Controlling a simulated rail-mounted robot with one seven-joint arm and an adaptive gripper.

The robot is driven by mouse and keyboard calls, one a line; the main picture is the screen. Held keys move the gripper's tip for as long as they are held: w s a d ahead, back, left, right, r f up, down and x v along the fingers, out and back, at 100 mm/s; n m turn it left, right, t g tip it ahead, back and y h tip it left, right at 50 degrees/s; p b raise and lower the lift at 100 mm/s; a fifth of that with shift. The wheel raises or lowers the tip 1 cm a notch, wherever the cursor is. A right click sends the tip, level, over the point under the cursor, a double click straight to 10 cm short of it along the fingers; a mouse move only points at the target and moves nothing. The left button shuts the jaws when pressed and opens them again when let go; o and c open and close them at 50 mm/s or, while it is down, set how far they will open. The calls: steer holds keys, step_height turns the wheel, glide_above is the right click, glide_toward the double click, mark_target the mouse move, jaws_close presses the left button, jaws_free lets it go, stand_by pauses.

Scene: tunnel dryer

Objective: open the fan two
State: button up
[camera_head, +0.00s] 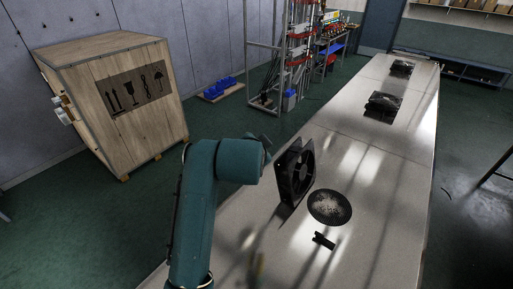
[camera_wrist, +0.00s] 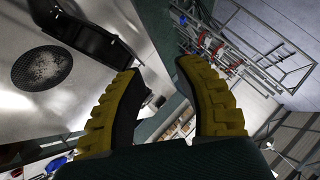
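A black square-framed fan (camera_head: 295,172) stands upright on the long pale table, just right of my arm in the head view. A dark round grille with a speckled grey centre (camera_head: 330,207) lies flat beside it. Both also show at the upper left of the wrist view: the fan (camera_wrist: 88,38) and the grille (camera_wrist: 42,68). I see no label marking fan two. My gripper (camera_wrist: 160,72) has its yellow-padded fingers apart with nothing between them. It is off to the side of the fan, not touching it. In the head view my arm hides the fingers.
A small black part (camera_head: 323,241) lies on the table (camera_head: 350,155) near the grille. Two more dark units, (camera_head: 383,103) and (camera_head: 402,68), sit farther along it. A wooden crate (camera_head: 125,125) stands left, a metal rack (camera_head: 285,60) behind. The table's middle is clear.

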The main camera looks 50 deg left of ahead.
stand_by(0.3)
steer(key=v, duration=1.2)
steer(key=shift+r, duration=0.1)
